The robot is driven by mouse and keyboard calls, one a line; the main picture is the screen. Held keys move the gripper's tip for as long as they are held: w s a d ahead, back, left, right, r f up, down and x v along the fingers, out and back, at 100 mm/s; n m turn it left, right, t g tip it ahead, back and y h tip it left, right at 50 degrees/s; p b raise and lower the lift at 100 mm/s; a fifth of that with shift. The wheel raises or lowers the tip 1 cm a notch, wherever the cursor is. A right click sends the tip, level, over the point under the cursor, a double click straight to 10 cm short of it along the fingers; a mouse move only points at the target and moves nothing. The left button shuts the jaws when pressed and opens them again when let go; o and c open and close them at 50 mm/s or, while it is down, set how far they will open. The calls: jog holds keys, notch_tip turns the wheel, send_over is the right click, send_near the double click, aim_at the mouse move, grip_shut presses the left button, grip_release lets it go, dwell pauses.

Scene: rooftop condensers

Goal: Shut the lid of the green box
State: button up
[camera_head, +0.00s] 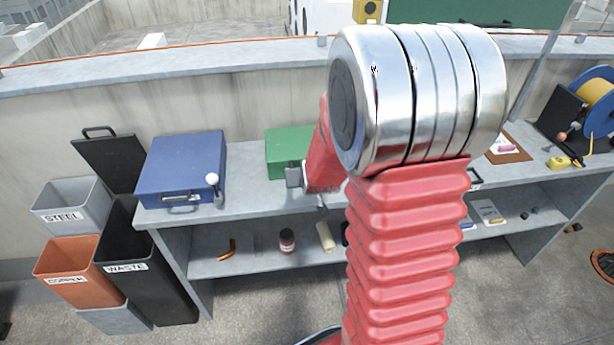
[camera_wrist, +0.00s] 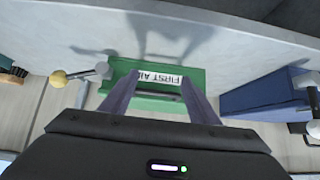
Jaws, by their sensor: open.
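The green box (camera_head: 285,143) stands on the grey counter, right of the blue box, its right side hidden behind my arm in the head view. In the wrist view the green box (camera_wrist: 194,76) lies ahead of my fingers, with a white FIRST AID label on it. I cannot tell for sure whether its lid is raised or down. My gripper (camera_head: 294,176) is at the box's front right in the head view, partly hidden by the arm. In the wrist view my gripper (camera_wrist: 160,84) is open, its two fingers apart and overlapping the box in the picture, with nothing seen between them.
The blue box (camera_head: 182,165) stands left on the counter (camera_head: 245,195), with a white-knobbed lever at its front. STEEL, COPPER and WASTE bins (camera_head: 150,285) stand at the left. Small items lie on the lower shelf. A yellow-knobbed lever (camera_wrist: 80,75) is left of the green box in the wrist view.

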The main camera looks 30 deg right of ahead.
jog(key=o, duration=0.8)
jog(key=shift+r, duration=0.1)
jog(key=shift+v, duration=5.85)
jog(key=shift+s, duration=0.1)
